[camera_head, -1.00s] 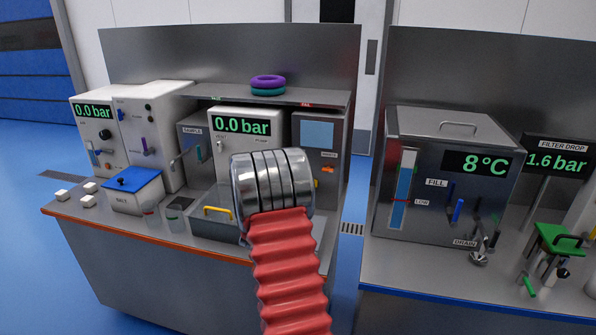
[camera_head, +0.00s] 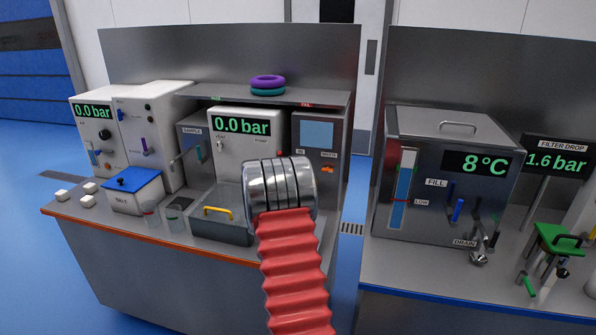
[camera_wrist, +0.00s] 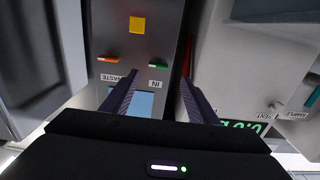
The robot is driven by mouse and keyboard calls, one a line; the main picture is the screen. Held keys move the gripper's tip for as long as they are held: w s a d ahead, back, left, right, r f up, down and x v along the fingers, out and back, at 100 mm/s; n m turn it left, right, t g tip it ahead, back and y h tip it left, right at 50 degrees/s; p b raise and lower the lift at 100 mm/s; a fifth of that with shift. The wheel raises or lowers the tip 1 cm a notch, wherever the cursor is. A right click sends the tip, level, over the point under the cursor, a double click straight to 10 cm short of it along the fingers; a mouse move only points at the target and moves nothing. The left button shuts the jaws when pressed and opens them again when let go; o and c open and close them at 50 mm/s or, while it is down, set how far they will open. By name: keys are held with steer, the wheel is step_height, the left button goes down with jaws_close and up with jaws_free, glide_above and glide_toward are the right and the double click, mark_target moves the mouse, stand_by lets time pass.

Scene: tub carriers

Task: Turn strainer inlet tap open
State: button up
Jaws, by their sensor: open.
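No label I can read says strainer. On the right bench a green-topped fitting (camera_head: 558,240) stands near the filter drop display, with a green lever (camera_head: 529,285) low in front of it. My gripper (camera_wrist: 161,72) is open and empty in the wrist view. In the head view my arm hides the gripper.
The grey box (camera_head: 319,135) with a pale blue screen stands at the left bench's right end. The filter drop display (camera_head: 556,161) reads 1.6 bar. A steel tank (camera_head: 430,215) stands on the right bench. A floor gap (camera_head: 352,228) separates the benches.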

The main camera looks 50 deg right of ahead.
steer(key=x, duration=0.8)
steer(key=shift+d, duration=0.25)
steer(key=shift+w, duration=0.1)
steer(key=shift+c, duration=0.5)
